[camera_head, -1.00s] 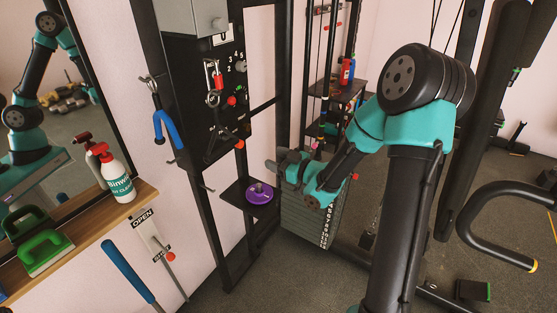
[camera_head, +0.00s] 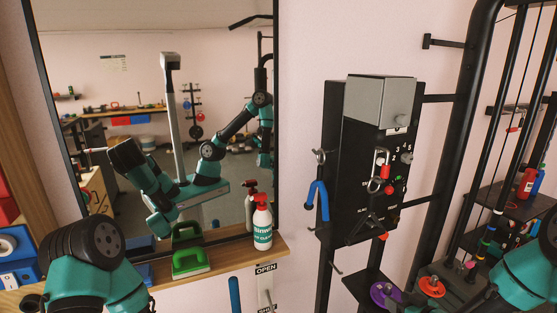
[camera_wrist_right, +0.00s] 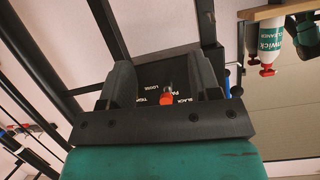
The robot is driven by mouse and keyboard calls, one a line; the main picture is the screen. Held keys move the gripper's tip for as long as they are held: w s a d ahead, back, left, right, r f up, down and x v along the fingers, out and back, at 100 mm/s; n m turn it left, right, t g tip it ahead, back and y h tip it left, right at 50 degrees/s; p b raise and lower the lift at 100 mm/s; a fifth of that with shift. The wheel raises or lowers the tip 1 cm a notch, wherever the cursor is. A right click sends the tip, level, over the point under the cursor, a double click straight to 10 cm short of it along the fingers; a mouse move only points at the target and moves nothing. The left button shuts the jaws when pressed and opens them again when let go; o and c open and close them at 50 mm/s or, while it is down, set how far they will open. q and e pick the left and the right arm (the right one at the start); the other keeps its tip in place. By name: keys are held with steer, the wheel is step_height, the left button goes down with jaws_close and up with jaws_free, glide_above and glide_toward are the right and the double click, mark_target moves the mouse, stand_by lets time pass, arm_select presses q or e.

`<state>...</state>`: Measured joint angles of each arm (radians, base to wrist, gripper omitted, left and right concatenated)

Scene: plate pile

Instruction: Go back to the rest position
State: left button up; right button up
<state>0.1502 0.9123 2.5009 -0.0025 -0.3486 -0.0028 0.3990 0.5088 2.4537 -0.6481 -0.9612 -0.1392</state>
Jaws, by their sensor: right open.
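My right gripper (camera_wrist_right: 160,78) is open in the right wrist view, with its two dark fingers apart and nothing held between them. A red-orange knob on a black panel with white lettering shows beyond the fingers.
A wooden ledge (camera_head: 222,262) under the mirror carries a green-handled block (camera_head: 189,262) and a spray bottle (camera_head: 262,222); the bottle also shows upside down in the wrist view (camera_wrist_right: 270,38). A black panel with a grey box (camera_head: 380,101) and dark frame posts stand to the right.

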steer(key=s+a+f+m+g, duration=0.2)
steer(key=s+a+f+g, duration=0.4)
steer(key=s+f, duration=0.3)
steer(key=s+a+f+m+g, duration=0.2)
steer(key=s+a+f+g, duration=0.4)
steer(key=f, duration=0.6)
steer(key=s+a, duration=0.2)
steer(key=s, duration=0.1)
steer(key=shift+a+f, duration=0.15)
steer(key=shift+f, duration=0.05)
